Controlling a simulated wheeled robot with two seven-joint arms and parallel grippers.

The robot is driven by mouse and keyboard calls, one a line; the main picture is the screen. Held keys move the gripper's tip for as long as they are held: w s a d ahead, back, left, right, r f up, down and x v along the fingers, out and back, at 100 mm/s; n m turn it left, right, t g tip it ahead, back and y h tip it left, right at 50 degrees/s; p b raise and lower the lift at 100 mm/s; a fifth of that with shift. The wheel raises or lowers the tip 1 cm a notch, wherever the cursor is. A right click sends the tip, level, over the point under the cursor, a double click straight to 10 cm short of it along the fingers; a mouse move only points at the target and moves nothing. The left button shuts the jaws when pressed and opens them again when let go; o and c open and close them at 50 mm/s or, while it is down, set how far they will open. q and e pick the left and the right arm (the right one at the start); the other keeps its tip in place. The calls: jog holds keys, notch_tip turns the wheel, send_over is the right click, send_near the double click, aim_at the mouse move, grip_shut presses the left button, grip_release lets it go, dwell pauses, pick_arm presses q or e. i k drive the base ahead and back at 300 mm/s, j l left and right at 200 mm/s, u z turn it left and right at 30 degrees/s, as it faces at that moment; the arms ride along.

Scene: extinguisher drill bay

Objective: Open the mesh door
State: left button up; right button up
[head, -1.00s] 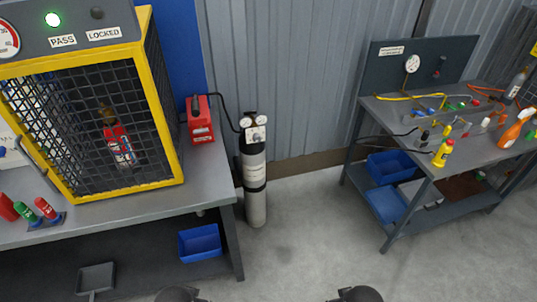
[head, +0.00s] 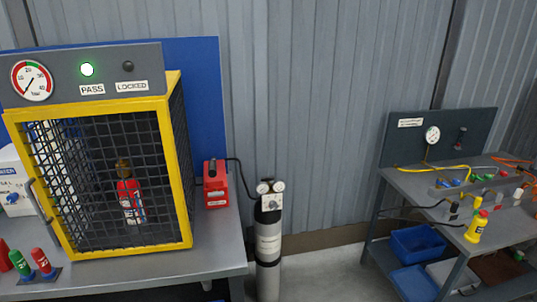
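The mesh door (head: 95,187) is the front of a yellow-framed cage (head: 187,170) on the grey bench at the left. It looks shut, with a grey bar handle (head: 42,200) on its left edge. A small red extinguisher (head: 130,198) stands upright inside, seen through the black mesh. Above the cage, a grey panel has a lit green lamp (head: 87,69) over a PASS label and a dark lamp (head: 128,67) over a LOCKED label. Neither of my grippers shows in the head view.
A red box (head: 216,187) sits on the bench right of the cage, its black hose running to a grey cylinder (head: 268,240) on the floor. Coloured sleeves (head: 42,262) stand at the bench's front left. A second bench with bottles and blue bins (head: 418,243) is at the right.

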aim_at(11, 120)
jog(key=u, duration=1.25)
